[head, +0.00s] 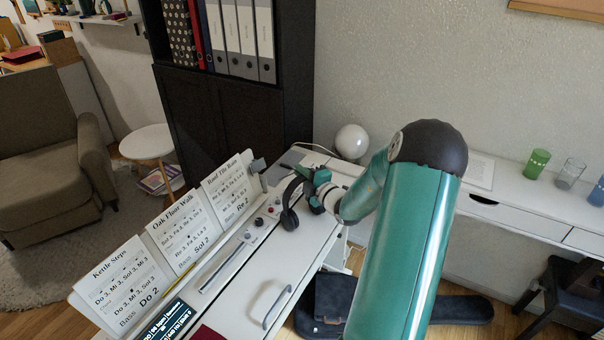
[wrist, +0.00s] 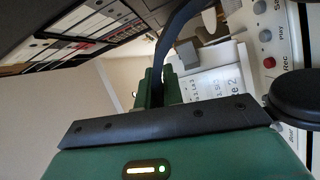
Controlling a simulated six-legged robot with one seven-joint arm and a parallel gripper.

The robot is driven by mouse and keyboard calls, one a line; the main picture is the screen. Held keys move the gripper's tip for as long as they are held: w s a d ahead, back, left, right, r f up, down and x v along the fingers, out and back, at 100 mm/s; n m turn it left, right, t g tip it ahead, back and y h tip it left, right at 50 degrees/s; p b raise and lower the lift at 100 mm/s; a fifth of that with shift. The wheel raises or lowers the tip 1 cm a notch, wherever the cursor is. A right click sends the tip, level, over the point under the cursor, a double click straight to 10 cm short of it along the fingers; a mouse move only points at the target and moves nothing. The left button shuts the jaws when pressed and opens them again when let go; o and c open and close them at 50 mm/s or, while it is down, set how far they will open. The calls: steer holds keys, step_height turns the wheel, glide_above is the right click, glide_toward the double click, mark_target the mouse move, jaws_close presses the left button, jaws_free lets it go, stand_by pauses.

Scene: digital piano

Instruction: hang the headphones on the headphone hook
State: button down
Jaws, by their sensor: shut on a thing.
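The black headphones (head: 289,205) hang from my gripper (head: 313,178) above the far end of the white piano. My gripper is shut on their headband (wrist: 172,42), which runs up between the green fingers in the wrist view. A dark ear cup (wrist: 296,97) shows at the right of the wrist view. A small grey piece (head: 258,165) stands at the piano's far end, just beyond the last song sheet and left of my gripper. It may be the headphone hook, and a grey block (wrist: 187,54) in the wrist view looks like it. The headphones are apart from it.
The piano (head: 240,285) carries song sheets (head: 181,229), knobs and a handle (head: 272,306). A white globe lamp (head: 351,141) stands behind my gripper. A dark cabinet (head: 222,115) is behind the piano, and a white stool (head: 147,141) stands left of it.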

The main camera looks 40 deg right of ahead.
steer(key=shift+f, duration=0.1)
steer(key=c, duration=1.9)
jaws_free()
steer(key=o, duration=0.4)
steer(key=shift+c, duration=0.2)
